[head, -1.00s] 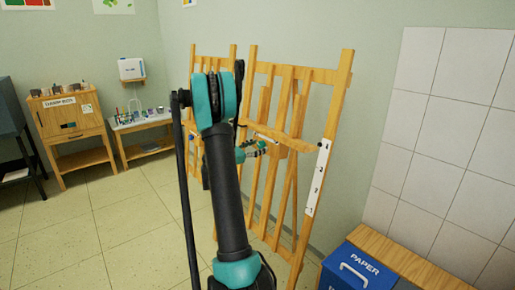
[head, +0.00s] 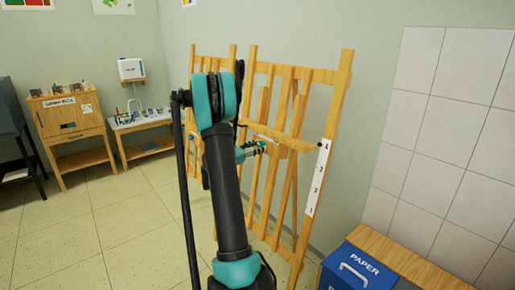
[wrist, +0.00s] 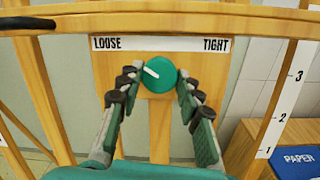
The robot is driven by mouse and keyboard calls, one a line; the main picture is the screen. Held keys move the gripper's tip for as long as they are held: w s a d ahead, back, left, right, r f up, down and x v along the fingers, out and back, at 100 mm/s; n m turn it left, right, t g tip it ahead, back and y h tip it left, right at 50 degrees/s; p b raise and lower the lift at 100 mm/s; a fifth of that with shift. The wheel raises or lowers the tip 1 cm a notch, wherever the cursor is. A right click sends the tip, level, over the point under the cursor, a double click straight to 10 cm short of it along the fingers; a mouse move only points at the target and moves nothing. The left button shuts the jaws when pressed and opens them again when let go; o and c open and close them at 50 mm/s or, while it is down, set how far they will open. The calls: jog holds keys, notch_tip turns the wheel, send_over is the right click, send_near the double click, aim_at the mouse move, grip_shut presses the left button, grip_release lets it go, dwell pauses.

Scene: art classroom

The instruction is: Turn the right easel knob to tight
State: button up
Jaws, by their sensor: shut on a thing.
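The right easel (head: 343,95) is a wooden frame in front of my arm in the head view. In the wrist view its round green knob (wrist: 162,86) sits on a wooden block under a white label strip (wrist: 160,44) reading LOOSE at left and TIGHT at right. The knob's white pointer is tilted to the upper left, toward LOOSE. My gripper (wrist: 158,79) is shut on the knob, one dark finger on each side. In the head view my gripper (head: 252,149) is at the easel's crossbar, and the knob cannot be made out there.
A second easel (head: 198,52) stands behind my arm to the left. A blue paper bin (head: 345,270) and a wooden cabinet top (head: 400,270) are at the lower right. A numbered white scale (head: 318,180) runs down the easel's right post. The floor at left is clear.

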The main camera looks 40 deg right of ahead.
jog(key=m+g, duration=0.1)
jog(key=m, duration=0.6)
jog(key=shift+w, duration=0.15)
jog(key=m+g, duration=0.1)
jog(key=m, duration=0.5)
jog(key=shift+r+g+y, duration=0.1)
jog(key=shift+g+y, duration=0.2)
jog(key=shift+g, duration=0.1)
jog(key=m+y, duration=0.1)
jog(key=m, duration=0.5)
jog(key=shift+w+g, duration=0.1)
jog(key=shift+g, duration=0.3)
jog(key=m+y, duration=0.1)
jog(key=m, duration=0.5)
jog(key=shift+r, duration=0.15)
jog(key=o, duration=1.2)
jog(key=shift+c, duration=0.2)
